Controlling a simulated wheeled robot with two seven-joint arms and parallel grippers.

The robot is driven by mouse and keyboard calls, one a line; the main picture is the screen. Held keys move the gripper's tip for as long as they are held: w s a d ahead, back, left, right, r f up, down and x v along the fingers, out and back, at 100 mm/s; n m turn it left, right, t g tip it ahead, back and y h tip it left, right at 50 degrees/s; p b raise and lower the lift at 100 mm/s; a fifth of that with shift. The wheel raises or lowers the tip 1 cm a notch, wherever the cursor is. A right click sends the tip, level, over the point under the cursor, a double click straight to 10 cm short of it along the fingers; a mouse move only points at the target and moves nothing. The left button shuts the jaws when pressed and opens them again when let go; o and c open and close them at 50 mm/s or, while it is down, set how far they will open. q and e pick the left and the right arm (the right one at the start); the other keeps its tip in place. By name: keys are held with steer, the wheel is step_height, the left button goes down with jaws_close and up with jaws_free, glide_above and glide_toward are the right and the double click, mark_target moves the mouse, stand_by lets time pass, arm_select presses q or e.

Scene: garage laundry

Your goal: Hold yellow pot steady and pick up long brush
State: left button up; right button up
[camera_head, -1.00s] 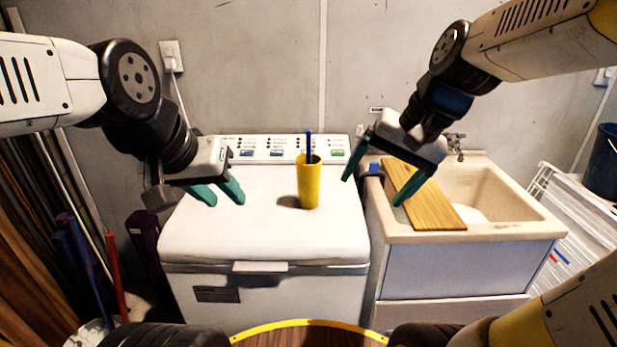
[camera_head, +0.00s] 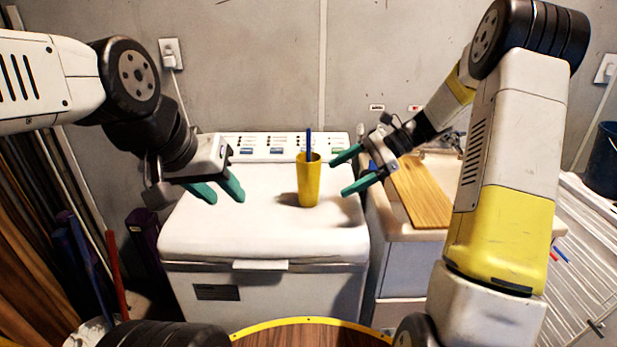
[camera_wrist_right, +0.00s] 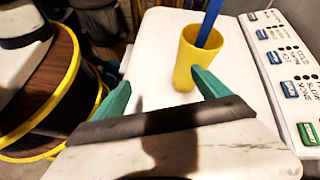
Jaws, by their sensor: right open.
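The yellow pot (camera_head: 309,184) stands upright on the white washing machine lid (camera_head: 235,220). The long blue brush (camera_head: 309,143) stands in it, its upper end above the rim. My left gripper (camera_head: 218,192) is open and empty above the lid, left of the pot and apart from it. My right gripper (camera_head: 346,171) is open and empty, right of the pot with its fingers pointing toward it. In the right wrist view, the pot (camera_wrist_right: 190,62) and the brush (camera_wrist_right: 209,22) appear beyond the open green fingers. The brush's lower end is hidden inside the pot.
A control panel (camera_head: 270,146) runs along the back of the machine. To the right is a sink with a wooden board (camera_head: 425,195) across it. Tools lean at the far left. The lid around the pot is clear.

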mark_target(312, 193)
steer(key=w+f+m+y, duration=0.1)
steer(key=w+f, duration=0.1)
steer(key=w+d+f+m+y, duration=0.1)
steer(key=w+f, duration=0.1)
steer(key=w+f+m+y, duration=0.1)
steer(key=f+m, duration=0.1)
steer(key=shift+w+d+f+t, duration=0.2)
steer(key=shift+w+f+t, duration=0.05)
steer(key=shift+w+t, duration=0.15)
steer(key=shift+x, duration=5)
